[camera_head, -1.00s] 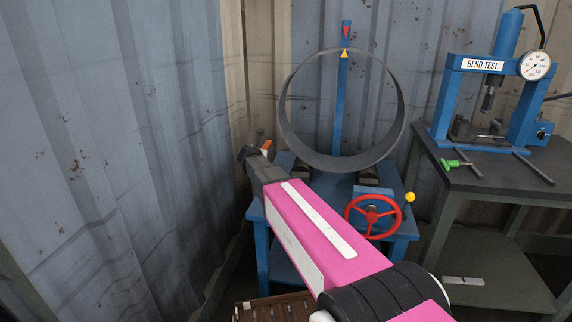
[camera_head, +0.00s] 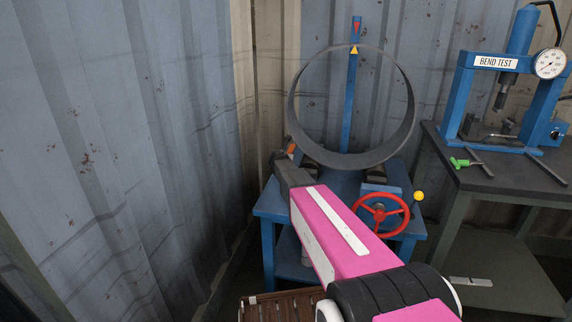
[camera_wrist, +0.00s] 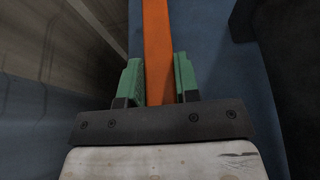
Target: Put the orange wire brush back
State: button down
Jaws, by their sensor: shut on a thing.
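The orange wire brush (camera_wrist: 157,45) shows in the wrist view as a long orange handle running up between the green fingers of my gripper (camera_wrist: 158,80). The jaws are shut on it. In the head view a small orange piece of the brush (camera_head: 291,149) shows just beyond the end of my pink arm, at the left side of the blue pipe stand (camera_head: 270,212). My gripper is mostly hidden there behind my arm. The brush's bristles cannot be made out. Whether the brush touches the blue surface below it cannot be told.
A large grey pipe ring (camera_head: 402,135) stands on the blue stand, with a red handwheel (camera_head: 382,213) in front. A bench (camera_head: 500,178) with a blue bend-test press (camera_head: 464,95) and a green-handled tool (camera_head: 460,162) is at right. A brown slatted crate (camera_head: 280,306) is below. Corrugated wall is close at left.

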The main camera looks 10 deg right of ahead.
jog(key=shift+f, duration=1.3)
jog(key=c, duration=0.8)
grip_release()
jog(key=shift+f, duration=0.1)
jog(key=shift+c, duration=0.2)
jog(key=v, duration=1.1)
jog(key=shift+s, duration=0.2)
jog(key=shift+s+a+r, duration=0.2)
jog(key=shift+s+r, duration=0.05)
jog(key=shift+r, duration=0.1)
